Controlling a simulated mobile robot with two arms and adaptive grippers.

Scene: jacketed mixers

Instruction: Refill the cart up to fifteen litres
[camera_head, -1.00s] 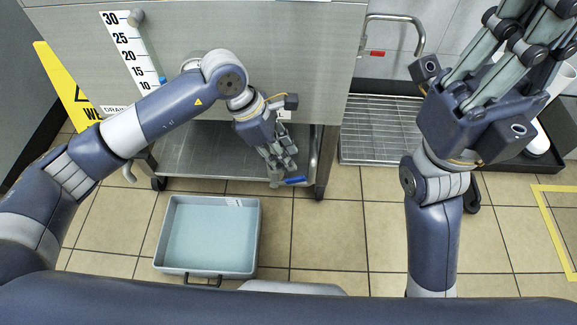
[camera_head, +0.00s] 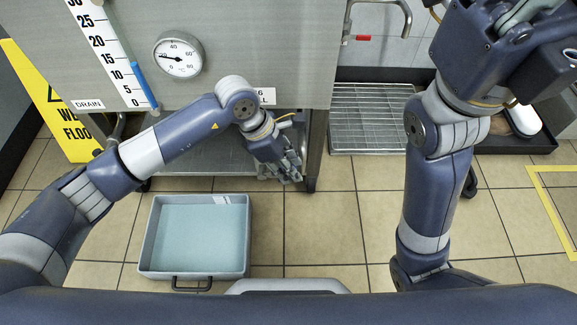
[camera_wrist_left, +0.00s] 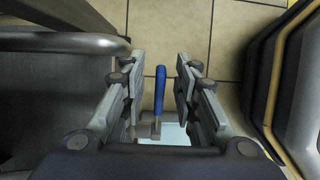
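The steel cart (camera_head: 225,95) stands ahead with a level scale (camera_head: 108,58) marked 0 to 30 on its front. The blue column (camera_head: 142,85) beside the scale reaches between the 10 and 15 marks. A round dial gauge (camera_head: 178,55) sits to its right. My left gripper (camera_head: 286,172) is low at the cart's right front corner. In the left wrist view, its fingers (camera_wrist_left: 160,92) are open on both sides of a blue valve handle (camera_wrist_left: 160,88), with gaps on each side. The gripper hides this handle in the head view. My right gripper (camera_head: 505,35) is raised at top right, its fingers cut off.
A grey tray (camera_head: 146,240) of pale bluish liquid lies on the tiled floor in front. A yellow wet-floor sign (camera_head: 45,110) stands at left. A tap (camera_head: 405,15) is above a floor grate (camera_head: 370,125). A dark tray (camera_head: 515,145) holding white shoe-like items is at right.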

